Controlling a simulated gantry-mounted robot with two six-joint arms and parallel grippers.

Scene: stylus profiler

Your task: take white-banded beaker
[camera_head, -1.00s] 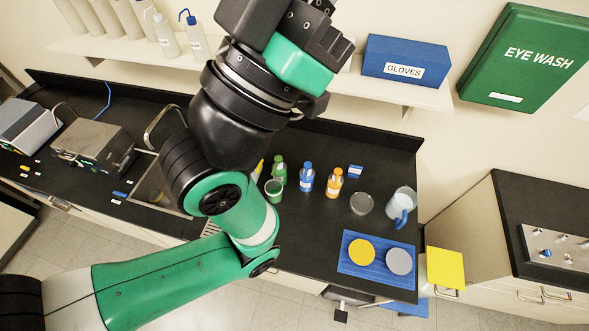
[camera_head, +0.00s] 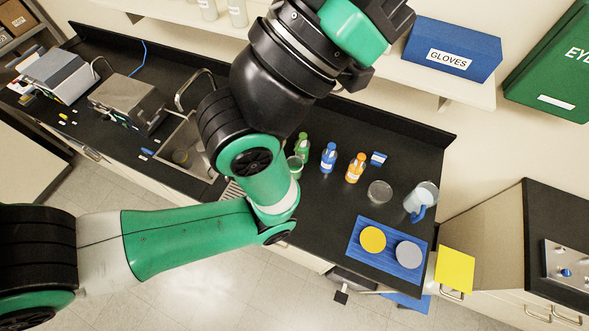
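No white band can be made out for certain on any vessel in the head view. A small green cup-like vessel (camera_head: 295,165) with a pale rim stands on the black bench, partly hidden by my arm. A clear round glass vessel (camera_head: 380,192) stands farther right, beside a clear jug with a blue handle (camera_head: 422,201). One of my green and black arms comes in from the left and rises over the bench, hiding part of it. No fingertips of either gripper show.
Green (camera_head: 302,144), blue (camera_head: 329,157) and orange (camera_head: 355,168) bottles stand in a row. A blue mat (camera_head: 387,262) holds yellow and grey discs. A sink (camera_head: 183,146) and grey instruments lie left. A shelf with a GLOVES box (camera_head: 451,49) overhangs the back.

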